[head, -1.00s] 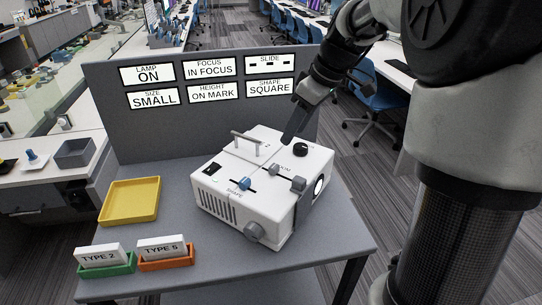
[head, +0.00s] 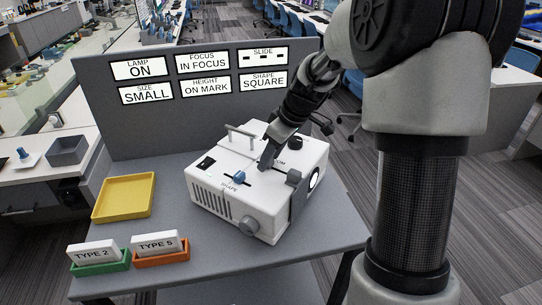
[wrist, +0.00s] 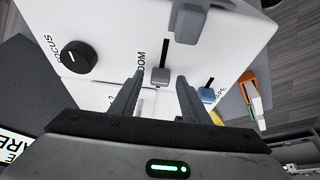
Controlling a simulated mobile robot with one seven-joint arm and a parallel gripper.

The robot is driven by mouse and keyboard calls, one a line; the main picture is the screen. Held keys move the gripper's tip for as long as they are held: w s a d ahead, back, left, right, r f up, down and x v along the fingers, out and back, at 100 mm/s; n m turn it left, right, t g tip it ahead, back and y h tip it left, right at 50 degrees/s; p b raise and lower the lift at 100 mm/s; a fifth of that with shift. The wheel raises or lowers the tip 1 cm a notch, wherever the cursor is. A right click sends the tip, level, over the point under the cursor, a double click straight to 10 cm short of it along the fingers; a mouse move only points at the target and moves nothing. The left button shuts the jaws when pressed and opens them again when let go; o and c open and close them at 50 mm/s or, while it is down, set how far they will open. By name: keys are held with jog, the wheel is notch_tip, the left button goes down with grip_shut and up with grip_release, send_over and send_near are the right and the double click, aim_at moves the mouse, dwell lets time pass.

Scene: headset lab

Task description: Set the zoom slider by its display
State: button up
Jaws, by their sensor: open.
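The white projector (head: 225,178) stands on the grey table. In the wrist view the grey zoom slider knob (wrist: 160,76) sits in its slot beside the partly covered ZOOM label, between my two fingertips in the picture. My gripper (wrist: 161,82) is open, its fingers pointing to the projector top; whether they reach down around the knob is unclear. In the head view my gripper (head: 267,160) hides that knob. The size display (head: 147,94) on the panel reads SMALL. Other displays read lamp ON, IN FOCUS, ON MARK and SQUARE.
The blue shape slider knob (wrist: 207,95) is close to my right fingertip in the wrist view. The black focus knob (wrist: 76,57) is to the left. A yellow tray (head: 123,197) and the TYPE 2 (head: 95,253) and TYPE 5 (head: 158,243) blocks are on the table's left.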

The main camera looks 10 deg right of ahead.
grip_shut()
jog(key=shift+s+d+f+b, duration=0.15)
jog(key=shift+s+d+b, duration=0.35)
jog(key=shift+d+b, duration=0.2)
jog(key=shift+s+d, duration=0.15)
jog(key=shift+s, duration=0.15)
grip_release()
jog(key=shift+r, duration=0.2)
jog(key=shift+r, duration=0.1)
jog(key=p+v, duration=0.1)
jog(key=v, duration=1.6)
jog(key=shift+p, duration=0.3)
jog(key=shift+r, duration=0.1)
